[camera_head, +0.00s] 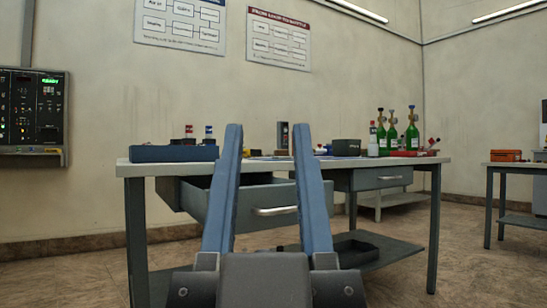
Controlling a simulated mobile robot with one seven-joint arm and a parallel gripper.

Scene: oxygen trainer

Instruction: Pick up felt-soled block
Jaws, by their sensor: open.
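My gripper (267,135) reaches up the middle of the picture with its two long blue fingers apart and nothing held between them. It is in front of the workbench (436,159). No felt sole can be made out on anything, so I cannot tell which item is the felt-soled block. A small dark upright piece (283,137) stands on the bench and shows between the fingertips. A dark low block (346,147) sits on the bench right of my gripper. My fingers hide parts of the bench top.
The bench's left drawer (255,211) is pulled out; the right drawer (382,178) looks shut. A blue case (174,153) lies at the left end. Several green bottles (412,135) stand at the right. A second table (489,205) holds an orange box (506,155).

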